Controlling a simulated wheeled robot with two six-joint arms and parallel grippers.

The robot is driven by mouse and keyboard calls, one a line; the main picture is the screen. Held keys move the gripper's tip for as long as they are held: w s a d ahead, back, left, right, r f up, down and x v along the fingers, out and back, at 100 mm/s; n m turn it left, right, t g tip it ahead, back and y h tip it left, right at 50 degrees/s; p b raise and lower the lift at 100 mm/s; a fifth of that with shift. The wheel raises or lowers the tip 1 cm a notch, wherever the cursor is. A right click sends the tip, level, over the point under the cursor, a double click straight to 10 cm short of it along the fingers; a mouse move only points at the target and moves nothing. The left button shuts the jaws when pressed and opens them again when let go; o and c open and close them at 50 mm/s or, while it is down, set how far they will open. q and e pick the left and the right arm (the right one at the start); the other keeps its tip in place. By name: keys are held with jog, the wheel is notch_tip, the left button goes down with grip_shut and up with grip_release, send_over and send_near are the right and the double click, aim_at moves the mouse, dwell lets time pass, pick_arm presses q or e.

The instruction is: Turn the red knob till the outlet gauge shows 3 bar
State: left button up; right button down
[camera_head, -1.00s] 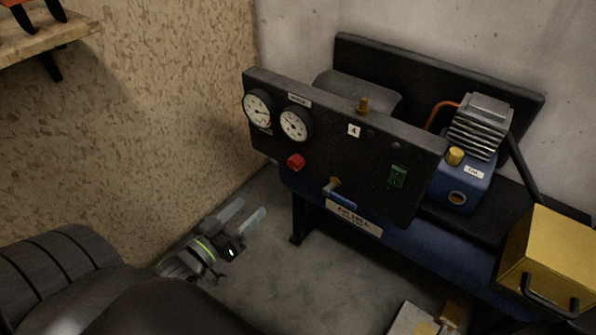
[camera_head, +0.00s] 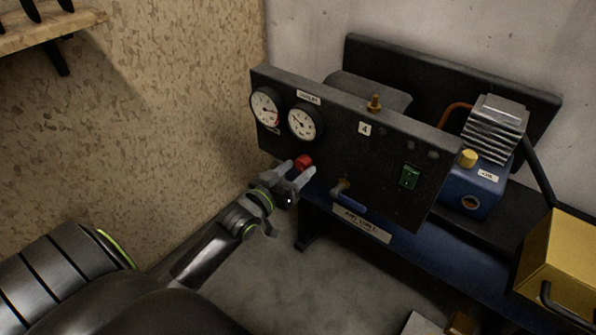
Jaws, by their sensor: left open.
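The red knob (camera_head: 303,161) sticks out from the lower left of the black panel (camera_head: 340,165). My left gripper (camera_head: 297,170) is open in front of the knob, its two pale fingers spread to either side of it. I cannot tell whether they touch it. The outlet gauge (camera_head: 302,122), the right one of two white dials, sits above the knob under a small label. Its needle and figures are too small to read surely. The other gauge (camera_head: 265,107) is to its left. My right gripper is not in view.
A brass tap with a blue lever (camera_head: 345,193) juts out right of the knob. A green switch (camera_head: 409,177) is further right. The blue tank (camera_head: 420,255) lies below. A yellow box (camera_head: 560,260) stands at the right. The floor (camera_head: 270,280) below my arm is clear.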

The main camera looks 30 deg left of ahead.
pick_arm(q)
jog(key=shift+w, duration=0.6)
jog(key=shift+c, duration=0.6)
jog(key=c, duration=0.8)
jog(key=shift+m, duration=0.9)
jog(key=shift+c, duration=0.2)
